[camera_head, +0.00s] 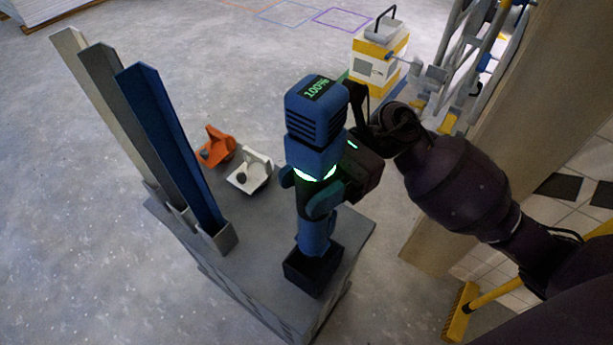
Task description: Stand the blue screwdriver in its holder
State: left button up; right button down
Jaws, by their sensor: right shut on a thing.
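The blue screwdriver (317,150) is a chunky cordless tool, held upright with its battery end, reading 100%, on top and its nose down. My right gripper (345,172) is shut on its middle from the right, where green lights glow. The dark open-topped box holder (306,277) stands on the grey cabinet top near its front right corner. The screwdriver's nose is at the box opening and seems to reach inside. How deep it sits, and whether it touches the bottom, is hidden. My left gripper is not in view.
Three tall channel strips, white, grey and blue (172,150), stand in a rack at the left of the cabinet top (250,255). An orange piece (216,146) and a white piece (250,170) sit behind. A wooden post (520,110) rises right, near my right arm.

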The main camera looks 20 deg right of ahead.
aim_at(301, 217)
jog(key=shift+f+b, duration=0.6)
jog(key=shift+f, duration=0.85)
jog(key=shift+f+b, duration=0.4)
jog(key=shift+f, duration=0.4)
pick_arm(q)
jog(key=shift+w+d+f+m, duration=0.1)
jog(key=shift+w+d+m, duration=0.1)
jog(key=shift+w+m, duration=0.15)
pick_arm(e)
jog(key=shift+f, duration=0.5)
pick_arm(q)
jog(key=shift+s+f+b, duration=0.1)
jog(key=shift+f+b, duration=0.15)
jog(key=shift+b, duration=0.05)
pick_arm(e)
jog(key=shift+f, duration=0.1)
pick_arm(q)
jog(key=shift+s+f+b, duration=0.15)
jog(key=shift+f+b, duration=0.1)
jog(key=shift+b, duration=0.05)
pick_arm(e)
jog(key=shift+f, duration=0.4)
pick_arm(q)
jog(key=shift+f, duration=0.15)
